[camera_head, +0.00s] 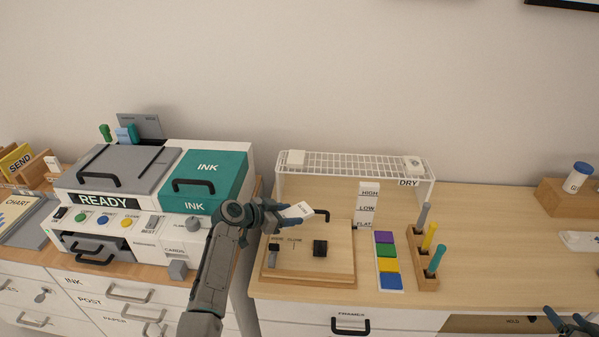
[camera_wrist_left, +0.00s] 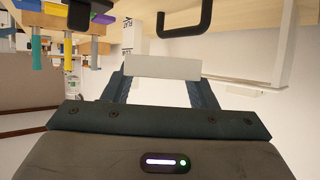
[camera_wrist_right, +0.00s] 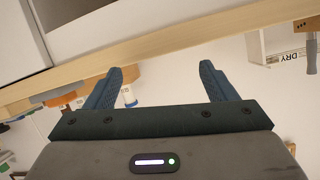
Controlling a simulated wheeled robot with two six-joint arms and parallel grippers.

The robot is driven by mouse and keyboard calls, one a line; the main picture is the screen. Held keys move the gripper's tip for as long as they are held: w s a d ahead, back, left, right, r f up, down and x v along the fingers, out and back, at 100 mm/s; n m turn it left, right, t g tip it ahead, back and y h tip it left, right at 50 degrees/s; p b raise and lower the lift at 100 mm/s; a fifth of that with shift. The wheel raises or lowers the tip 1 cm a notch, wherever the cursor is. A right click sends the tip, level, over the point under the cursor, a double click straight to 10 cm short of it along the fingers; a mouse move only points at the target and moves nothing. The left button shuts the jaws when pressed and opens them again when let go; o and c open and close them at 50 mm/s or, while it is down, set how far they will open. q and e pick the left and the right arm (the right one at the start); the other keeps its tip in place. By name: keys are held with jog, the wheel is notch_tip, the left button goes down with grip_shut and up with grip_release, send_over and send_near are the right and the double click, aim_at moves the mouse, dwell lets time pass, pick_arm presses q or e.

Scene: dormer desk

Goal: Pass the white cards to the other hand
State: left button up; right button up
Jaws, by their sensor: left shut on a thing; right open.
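My left gripper (camera_head: 281,211) is shut on the white cards (camera_head: 299,210) and holds them above the wooden board in the head view. In the left wrist view the white cards (camera_wrist_left: 162,67) show as a pale block between the fingertips of my left gripper (camera_wrist_left: 163,85). My right gripper (camera_head: 570,321) is at the lower right corner of the head view, far from the cards. In the right wrist view my right gripper (camera_wrist_right: 168,78) is open, with nothing between its fingers.
A wooden board (camera_head: 335,268) with black knobs lies below the cards. A white wire rack (camera_head: 350,165) marked DRY stands behind it. A colour strip (camera_head: 388,262) and a wooden pen holder (camera_head: 424,270) stand to the right.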

jog(key=w+d+r+t+h, duration=0.1)
jog(key=w+d+r+h, duration=0.15)
jog(key=w+r, duration=0.7)
jog(key=w+d+r+n+t+h, duration=0.1)
jog(key=w+d+r, duration=0.35)
jog(key=r, duration=0.75)
jog(key=w+d+r+t+h, duration=0.1)
jog(key=w+r+t+h, duration=0.1)
jog(key=w+r, duration=0.8)
jog(key=w+a+f+n+g, duration=0.4)
jog(key=w+a+f+g, duration=0.1)
jog(key=w+a+f, duration=0.5)
jog(key=w+a+f+n+g+y, duration=0.2)
jog(key=a+n, duration=0.1)
jog(key=a, duration=0.7)
notch_tip(320, 180, up, 5)
jog(key=n+g+y, duration=0.5)
jog(key=n+g, duration=0.6)
jog(key=n, duration=1)
send_over(300, 210)
notch_tip(300, 210, down, 11)
jog(key=shift+f, duration=0.1)
